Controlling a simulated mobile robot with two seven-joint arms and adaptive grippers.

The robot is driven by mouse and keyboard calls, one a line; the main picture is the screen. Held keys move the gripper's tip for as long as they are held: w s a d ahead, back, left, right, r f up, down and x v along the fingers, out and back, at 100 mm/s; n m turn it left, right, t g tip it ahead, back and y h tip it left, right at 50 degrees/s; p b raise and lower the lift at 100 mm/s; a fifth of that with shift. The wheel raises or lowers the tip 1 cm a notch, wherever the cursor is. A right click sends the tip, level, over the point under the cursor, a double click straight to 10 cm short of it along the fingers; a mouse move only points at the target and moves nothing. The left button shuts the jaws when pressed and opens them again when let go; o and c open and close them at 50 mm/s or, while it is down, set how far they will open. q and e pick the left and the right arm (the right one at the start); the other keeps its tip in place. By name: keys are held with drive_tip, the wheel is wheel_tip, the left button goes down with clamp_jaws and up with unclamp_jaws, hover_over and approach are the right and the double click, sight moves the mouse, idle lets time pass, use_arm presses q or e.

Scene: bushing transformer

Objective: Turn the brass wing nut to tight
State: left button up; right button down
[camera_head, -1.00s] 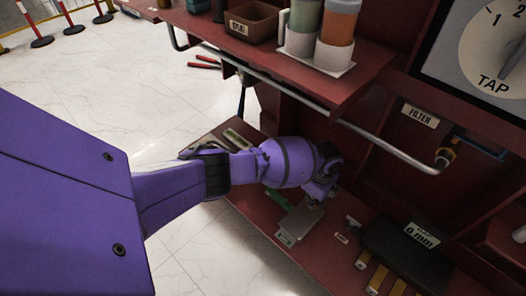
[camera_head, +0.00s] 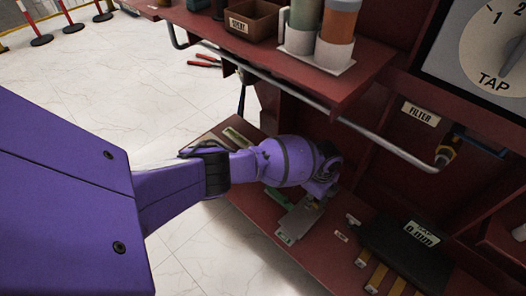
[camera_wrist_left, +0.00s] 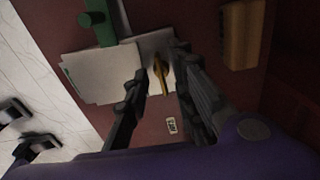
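The brass wing nut (camera_wrist_left: 160,73) shows in the left wrist view as a narrow golden piece on a pale grey plate (camera_wrist_left: 100,78). My left gripper (camera_wrist_left: 158,82) is open, with one dark finger on each side of the wing nut and a visible gap to it. In the head view my left gripper (camera_head: 322,190) is low over the lower red shelf, beside the grey plate (camera_head: 298,218). There the wing nut is hidden behind the gripper. My right gripper is in neither view.
A green post (camera_wrist_left: 100,24) stands by the plate. A black box (camera_head: 405,250) and wooden bars lie right of the gripper on the lower shelf (camera_head: 265,215). A metal rail (camera_head: 330,115) and the upper shelf (camera_head: 300,68), bearing bottles, overhang it.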

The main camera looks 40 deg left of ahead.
use_arm(q)
drive_tip(key=shift+w+r, duration=0.15)
drive_tip(key=shift+w, duration=0.05)
wheel_tip(320, 180, up, 12)
idle(0.4)
drive_tip(key=shift+s, duration=0.1)
